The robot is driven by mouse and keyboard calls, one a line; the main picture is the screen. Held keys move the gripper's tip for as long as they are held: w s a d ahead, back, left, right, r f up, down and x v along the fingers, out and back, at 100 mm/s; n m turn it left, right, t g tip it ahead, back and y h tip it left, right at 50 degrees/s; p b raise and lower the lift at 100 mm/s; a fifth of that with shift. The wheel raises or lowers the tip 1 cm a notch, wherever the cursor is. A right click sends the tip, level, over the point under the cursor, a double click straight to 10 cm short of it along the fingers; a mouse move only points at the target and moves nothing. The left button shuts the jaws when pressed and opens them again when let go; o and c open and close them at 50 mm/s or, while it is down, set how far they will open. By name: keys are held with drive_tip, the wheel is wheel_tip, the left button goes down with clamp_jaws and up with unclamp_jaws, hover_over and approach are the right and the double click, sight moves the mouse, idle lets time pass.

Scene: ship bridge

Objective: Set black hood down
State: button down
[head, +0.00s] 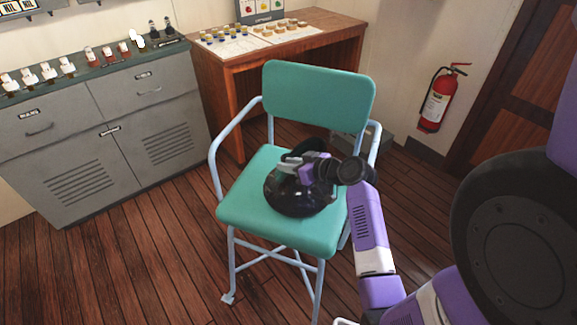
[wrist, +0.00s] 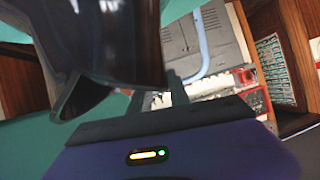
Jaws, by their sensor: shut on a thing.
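The black hood (head: 290,198) is a glossy dark rounded shape at the green seat (head: 258,221) of a chair with pale blue tube legs. It looks to be at or just above the seat; I cannot tell whether it rests on it. My gripper (head: 300,170) is over the hood and shut on it, hiding part of its top. In the wrist view the hood (wrist: 100,40) fills the upper left, close against the jaws, with green seat behind it.
The chair's green backrest (head: 318,95) and tube armrests (head: 232,135) rise around the seat. Behind stand a wooden desk (head: 225,75) with small items and a grey cabinet (head: 70,145). A red fire extinguisher (head: 437,103) hangs at right. The floor in front is clear.

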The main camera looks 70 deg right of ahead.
drive_tip(key=shift+f, duration=0.2)
drive_tip(key=shift+f, duration=0.15)
drive_tip(key=c, duration=1.2)
unclamp_jaws()
drive_tip(key=shift+c, duration=0.2)
